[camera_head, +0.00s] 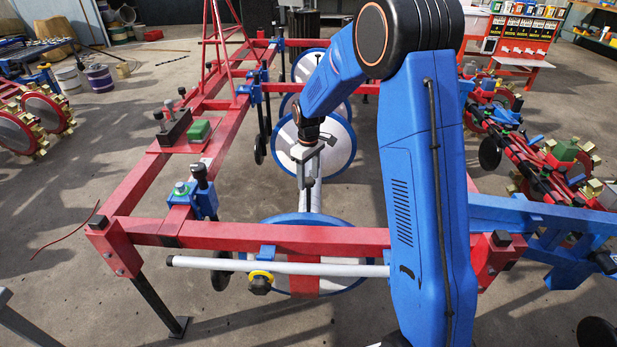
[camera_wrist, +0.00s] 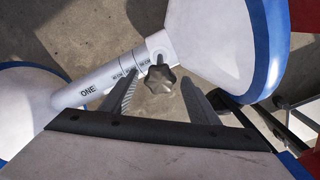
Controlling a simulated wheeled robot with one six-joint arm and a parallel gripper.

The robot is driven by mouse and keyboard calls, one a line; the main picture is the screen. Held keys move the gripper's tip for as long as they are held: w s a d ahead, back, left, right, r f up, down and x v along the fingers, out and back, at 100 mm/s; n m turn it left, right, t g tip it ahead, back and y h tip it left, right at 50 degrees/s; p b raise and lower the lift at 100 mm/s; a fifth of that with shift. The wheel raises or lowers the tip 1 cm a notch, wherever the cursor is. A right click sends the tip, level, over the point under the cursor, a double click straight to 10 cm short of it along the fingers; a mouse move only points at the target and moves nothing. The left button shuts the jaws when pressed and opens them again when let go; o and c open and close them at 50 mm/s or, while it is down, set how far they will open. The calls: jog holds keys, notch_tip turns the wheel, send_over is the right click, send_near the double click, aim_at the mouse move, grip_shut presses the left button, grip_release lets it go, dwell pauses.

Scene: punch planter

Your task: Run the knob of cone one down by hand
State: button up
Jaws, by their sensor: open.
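The knob of cone one (camera_wrist: 159,79) is a dark grey star-shaped knob on a collar of a white tube (camera_wrist: 98,92) marked "ONE". In the wrist view it shows between the fingertips of my open gripper (camera_wrist: 159,80), one finger on each side. I see no finger touching it, and how deep it sits between them is unclear. In the head view my gripper (camera_head: 308,158) points down over the white tube (camera_head: 310,201), between white blue-rimmed discs. The knob is too small to make out clearly there.
A white disc with a blue rim (camera_wrist: 222,40) stands close right of the knob. The red frame (camera_head: 250,235) surrounds the work place, with a white bar (camera_head: 320,267) and a black and yellow knob (camera_head: 260,282) at its front.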

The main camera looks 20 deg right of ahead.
jog(key=shift+c, duration=0.2)
jog(key=c, duration=1)
jog(key=shift+m, duration=3.2)
jog(key=o, duration=1)
jog(key=shift+o, duration=0.2)
